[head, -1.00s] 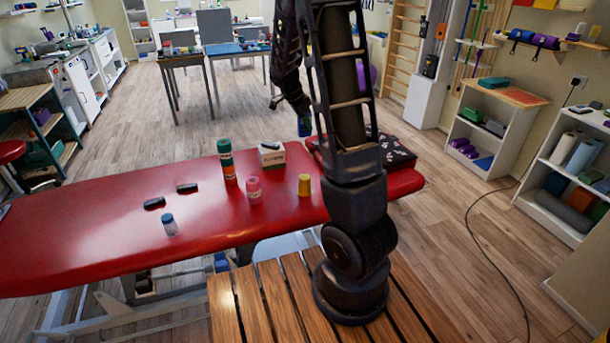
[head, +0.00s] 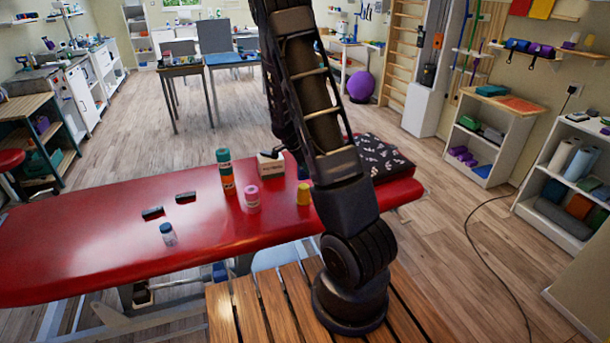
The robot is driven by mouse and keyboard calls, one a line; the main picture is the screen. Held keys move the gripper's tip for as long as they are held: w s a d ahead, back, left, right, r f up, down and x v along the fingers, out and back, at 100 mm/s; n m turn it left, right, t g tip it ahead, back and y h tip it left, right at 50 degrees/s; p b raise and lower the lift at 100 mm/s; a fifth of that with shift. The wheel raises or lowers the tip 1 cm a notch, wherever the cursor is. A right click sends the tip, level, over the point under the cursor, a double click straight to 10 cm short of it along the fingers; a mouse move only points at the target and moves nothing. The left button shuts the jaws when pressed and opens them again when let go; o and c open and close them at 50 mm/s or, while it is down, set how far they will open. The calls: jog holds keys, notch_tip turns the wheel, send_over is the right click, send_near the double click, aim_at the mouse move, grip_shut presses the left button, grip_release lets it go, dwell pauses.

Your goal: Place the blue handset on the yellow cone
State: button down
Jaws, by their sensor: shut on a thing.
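The yellow cone (head: 303,194) stands on the red padded table (head: 120,257), close beside my arm in the picture. My gripper (head: 281,151) is mostly hidden behind my own arm links; only a dark part of it shows by the white box. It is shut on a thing. A blue piece showed at the arm's end a moment ago, which fits the blue handset, but the handset is hidden now. The gripper appears beyond the cone and higher in the picture; its exact height above the table cannot be told.
Two black items (head: 153,212) (head: 185,197) and a small blue-capped bottle (head: 168,234) are further left. A dark patterned cushion (head: 385,155) lies at the right end.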

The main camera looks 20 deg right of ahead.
jog(key=shift+f, duration=1.8)
jog(key=shift+f, duration=0.1)
jog(key=c, duration=1.2)
grip_release()
jog(key=shift+o, duration=0.2)
jog(key=v, duration=1.1)
notch_tip(320, 180, up, 12)
jog(key=n+t+y, duration=0.1)
jog(key=n+y, duration=0.1)
jog(key=n, duration=0.3)
send_over(305, 174)
jog(key=s+a, duration=0.4)
jog(key=s, duration=0.2)
jog(key=s+a+r+n+t, duration=0.1)
jog(key=s+r+n, duration=0.3)
jog(key=s, duration=0.4)
jog(key=s+a+r+n+t+y, duration=0.1)
jog(key=s+r+n, duration=0.3)
jog(key=s, duration=0.4)
jog(key=s+a+r+n+t+y, duration=0.1)
jog(key=s+r+n, duration=0.4)
jog(key=s, duration=0.3)
jog(key=shift+a+r+t, duration=0.3)
jog(key=shift+a+r, duration=0.05)
